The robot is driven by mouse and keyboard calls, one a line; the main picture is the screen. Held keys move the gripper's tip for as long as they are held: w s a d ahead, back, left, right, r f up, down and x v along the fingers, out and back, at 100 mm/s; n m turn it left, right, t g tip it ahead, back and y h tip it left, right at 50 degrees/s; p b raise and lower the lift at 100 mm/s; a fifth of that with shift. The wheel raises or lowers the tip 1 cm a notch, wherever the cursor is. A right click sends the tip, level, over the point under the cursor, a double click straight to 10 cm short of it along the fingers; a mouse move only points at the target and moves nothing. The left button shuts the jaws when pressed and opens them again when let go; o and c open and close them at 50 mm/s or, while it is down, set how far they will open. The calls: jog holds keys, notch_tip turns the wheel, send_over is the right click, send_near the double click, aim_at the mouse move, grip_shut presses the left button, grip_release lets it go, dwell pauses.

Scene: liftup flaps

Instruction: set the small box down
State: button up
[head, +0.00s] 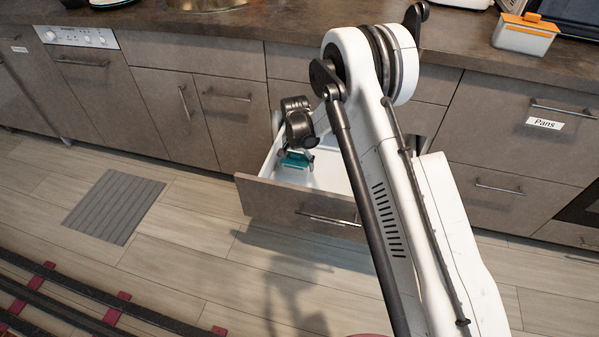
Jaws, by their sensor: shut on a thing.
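A small teal box (295,160) shows at my gripper (297,153), inside the open drawer (298,205) below the counter. My gripper points down into the drawer near its left side and is shut on the box. The fingers are small and partly hidden by my wrist. I cannot tell whether the box touches the drawer floor. My arm covers the right part of the drawer.
The drawer stands pulled out from the brown cabinets, with white inner walls. An orange-lidded container (524,36) stands on the counter (480,50) at the right. A drawer labelled Pans (543,123) is shut. A grey mat (115,207) lies on the floor at left.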

aim_at(298, 169)
jog(key=shift+w+d+f, duration=0.2)
jog(key=shift+w+f, duration=0.2)
jog(key=shift+w, duration=0.15)
jog(key=shift+w+d+f, duration=0.15)
jog(key=shift+w+f, duration=0.2)
jog(key=shift+w, duration=0.15)
jog(key=shift+f+b, duration=1.15)
jog(key=shift+f, duration=0.85)
jog(key=shift+r, duration=0.1)
jog(key=o, duration=1.2)
jog(key=shift+c, duration=0.2)
